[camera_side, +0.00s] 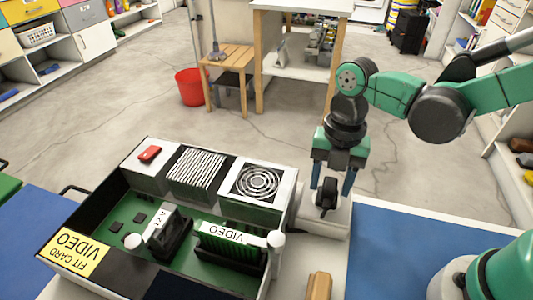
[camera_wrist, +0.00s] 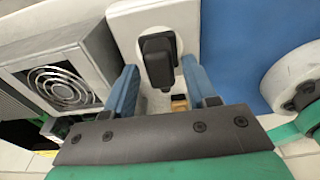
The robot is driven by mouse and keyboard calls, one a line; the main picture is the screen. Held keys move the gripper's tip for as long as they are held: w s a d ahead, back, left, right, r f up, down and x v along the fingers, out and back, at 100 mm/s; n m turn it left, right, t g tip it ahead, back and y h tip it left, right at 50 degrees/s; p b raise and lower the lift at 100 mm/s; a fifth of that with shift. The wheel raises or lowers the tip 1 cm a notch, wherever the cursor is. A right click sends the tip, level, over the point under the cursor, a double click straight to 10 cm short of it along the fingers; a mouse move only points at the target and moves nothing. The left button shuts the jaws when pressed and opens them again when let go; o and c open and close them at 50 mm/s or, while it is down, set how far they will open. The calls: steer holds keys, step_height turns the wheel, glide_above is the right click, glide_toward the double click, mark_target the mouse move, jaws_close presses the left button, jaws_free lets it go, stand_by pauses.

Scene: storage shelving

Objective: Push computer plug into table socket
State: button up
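The black computer plug (camera_side: 326,197) stands at the white table socket block (camera_side: 325,222). In the wrist view the plug (camera_wrist: 159,62) covers most of a round socket face on the white block (camera_wrist: 125,18); how deep it sits is hidden. My gripper (camera_side: 332,189) is above the block, pointing down, with its blue fingers on either side of the plug. In the wrist view my gripper (camera_wrist: 160,68) has its fingers apart, with a visible gap between each finger and the plug.
An open computer case (camera_side: 110,280) with a fan, a green board and VIDEO labels stands just left of the block. A blue mat (camera_side: 415,250) lies to the right. A wooden piece (camera_side: 318,287) lies in front. A red bucket (camera_side: 190,88) stands on the floor behind.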

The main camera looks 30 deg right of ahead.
steer(key=shift+o, duration=0.6)
steer(key=shift+w+d+r, duration=0.1)
steer(key=shift+d+r, duration=0.05)
steer(key=shift+r, duration=1.3)
steer(key=shift+w+d+r, duration=0.1)
steer(key=shift+r, duration=1.3)
steer(key=shift+d+m, duration=0.25)
steer(key=shift+m, duration=0.45)
steer(key=d+m+t, duration=0.4)
steer(key=m, duration=0.8)
steer(key=d+r+m+t+h, duration=0.1)
steer(key=d+m+t, duration=0.3)
steer(key=m, duration=0.9)
steer(key=shift+r+m, duration=0.25)
steer(key=shift+m, duration=0.05)
